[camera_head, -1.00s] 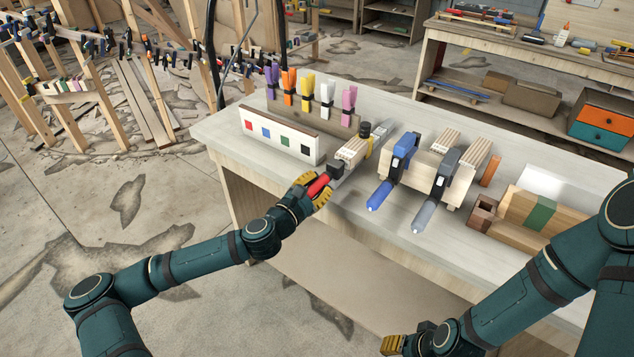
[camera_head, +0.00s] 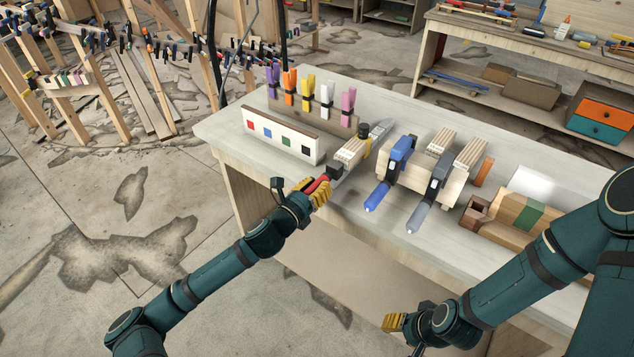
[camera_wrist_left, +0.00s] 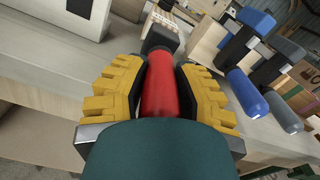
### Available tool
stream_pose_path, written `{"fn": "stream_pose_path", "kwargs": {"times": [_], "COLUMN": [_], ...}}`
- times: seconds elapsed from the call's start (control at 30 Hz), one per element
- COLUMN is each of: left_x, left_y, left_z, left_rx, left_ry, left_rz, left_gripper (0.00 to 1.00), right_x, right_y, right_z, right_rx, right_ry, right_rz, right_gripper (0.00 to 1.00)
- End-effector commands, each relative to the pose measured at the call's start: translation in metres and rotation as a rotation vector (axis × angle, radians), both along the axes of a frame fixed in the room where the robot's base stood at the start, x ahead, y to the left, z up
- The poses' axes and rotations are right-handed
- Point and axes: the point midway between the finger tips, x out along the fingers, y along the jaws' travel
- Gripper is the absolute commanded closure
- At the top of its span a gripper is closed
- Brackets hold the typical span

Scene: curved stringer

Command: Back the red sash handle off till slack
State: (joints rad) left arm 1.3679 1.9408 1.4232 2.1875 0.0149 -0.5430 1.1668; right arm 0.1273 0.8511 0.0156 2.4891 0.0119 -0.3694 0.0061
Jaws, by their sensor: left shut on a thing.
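The red sash handle (camera_head: 319,184) sticks out over the front edge of the bench, at the near end of a sash clamp whose metal bar (camera_head: 380,130) runs back beside a stack of pale strips (camera_head: 350,151). My left gripper (camera_head: 318,192) is shut around the red handle. In the left wrist view the red handle (camera_wrist_left: 160,90) lies between the yellow finger pads, with a black clamp head (camera_wrist_left: 162,38) beyond it. Whether the clamp is slack cannot be told. My right gripper (camera_head: 393,322) hangs low in front of the bench, away from the clamp; its fingers are hard to read.
A blue-handled clamp (camera_head: 378,195) and a grey-handled clamp (camera_head: 418,215) stand to the right on a wooden block. A white board with coloured squares (camera_head: 280,135) and several coloured spring clamps (camera_head: 308,88) stand behind left. The bench (camera_head: 345,225) has bare top near its front edge.

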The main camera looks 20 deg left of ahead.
Motion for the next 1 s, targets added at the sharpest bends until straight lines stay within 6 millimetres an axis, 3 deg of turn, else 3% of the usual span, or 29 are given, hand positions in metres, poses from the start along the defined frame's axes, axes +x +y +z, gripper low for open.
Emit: {"fn": "stream_pose_path", "kwargs": {"times": [0.77,0.8,0.83,0.87,1.0], "left_x": [0.0002,0.0001,0.0000,0.0001,0.0001], "left_y": [-0.0001,-0.0001,-0.0002,-0.0001,-0.0001], "left_z": [-0.0002,-0.0002,-0.0002,-0.0002,-0.0001], "left_rx": [-0.092,-0.092,-0.092,-0.092,-0.091], "left_ry": [0.033,0.033,0.033,0.033,0.033], "left_rz": [0.000,0.000,0.000,0.000,0.000], "left_gripper": [1.00,0.57,0.46,0.40,0.40], "right_x": [0.0025,0.0025,0.0024,0.0024,0.0024], "right_y": [-0.0004,-0.0004,-0.0004,-0.0004,-0.0004], "right_z": [0.0076,0.0076,0.0076,0.0076,0.0076], "right_rx": [-0.002,-0.002,-0.002,-0.002,-0.002], "right_ry": [-0.006,-0.006,-0.006,-0.006,-0.006], "right_rz": [-0.004,-0.004,-0.004,-0.004,-0.004], "right_gripper": [0.53,0.53,0.53,0.53,0.53]}}
